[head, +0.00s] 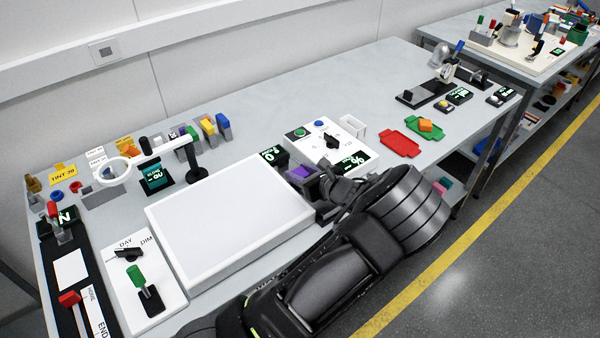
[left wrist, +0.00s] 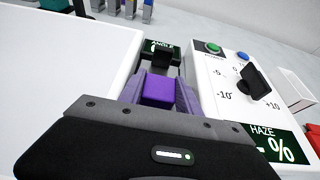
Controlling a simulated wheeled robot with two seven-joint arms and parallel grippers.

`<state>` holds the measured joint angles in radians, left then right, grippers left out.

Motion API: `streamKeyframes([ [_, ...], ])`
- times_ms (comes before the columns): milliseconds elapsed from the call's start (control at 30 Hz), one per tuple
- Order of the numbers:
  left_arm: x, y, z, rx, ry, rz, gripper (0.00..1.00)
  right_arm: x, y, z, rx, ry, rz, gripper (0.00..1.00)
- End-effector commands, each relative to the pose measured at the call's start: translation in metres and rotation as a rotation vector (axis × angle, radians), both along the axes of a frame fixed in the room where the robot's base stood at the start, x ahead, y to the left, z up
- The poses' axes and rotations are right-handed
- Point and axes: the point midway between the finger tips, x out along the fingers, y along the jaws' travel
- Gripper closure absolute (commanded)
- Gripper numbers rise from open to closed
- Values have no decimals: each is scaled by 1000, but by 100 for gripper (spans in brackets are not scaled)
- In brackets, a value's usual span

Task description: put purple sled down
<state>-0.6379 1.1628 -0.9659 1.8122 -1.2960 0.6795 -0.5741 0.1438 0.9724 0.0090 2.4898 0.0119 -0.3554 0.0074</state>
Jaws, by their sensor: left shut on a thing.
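The purple sled (head: 300,172) is a small purple block in the narrow dark strip between the white light panel (head: 232,215) and the white control panel (head: 330,142). In the left wrist view the sled (left wrist: 159,90) is straight ahead of the gripper, with its flat top and purple sides showing. My left gripper (head: 322,183) is shut on the sled, low over the strip. Its fingertips are mostly hidden, and I cannot tell whether the sled touches the surface below. My right gripper is not in view.
A dark readout (head: 273,155) stands just beyond the sled. The control panel has a green button (head: 299,132), a black lever and a haze display (head: 352,161). A red tray (head: 400,144) and a green tray (head: 425,130) lie at right. A ring-shaped magnifier (head: 113,170) stands behind the light panel.

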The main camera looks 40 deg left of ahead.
Motion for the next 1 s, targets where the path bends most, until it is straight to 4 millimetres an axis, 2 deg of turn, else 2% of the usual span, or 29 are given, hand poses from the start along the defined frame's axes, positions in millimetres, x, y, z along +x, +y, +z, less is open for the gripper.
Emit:
streamKeyframes([
  [433, 0, 0, -9, -1, -2, 1, 100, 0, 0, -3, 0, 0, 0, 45],
  [467, 0, 0, -7, -1, -2, 1, 58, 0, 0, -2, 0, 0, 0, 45],
  [533, 0, 0, -7, -1, -2, 1, 52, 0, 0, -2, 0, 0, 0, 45],
  [900, 0, 0, -1, -1, -2, 0, 51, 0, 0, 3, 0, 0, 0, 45],
  [1000, -2, -9, -1, -2, -2, -2, 51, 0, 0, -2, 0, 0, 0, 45],
])
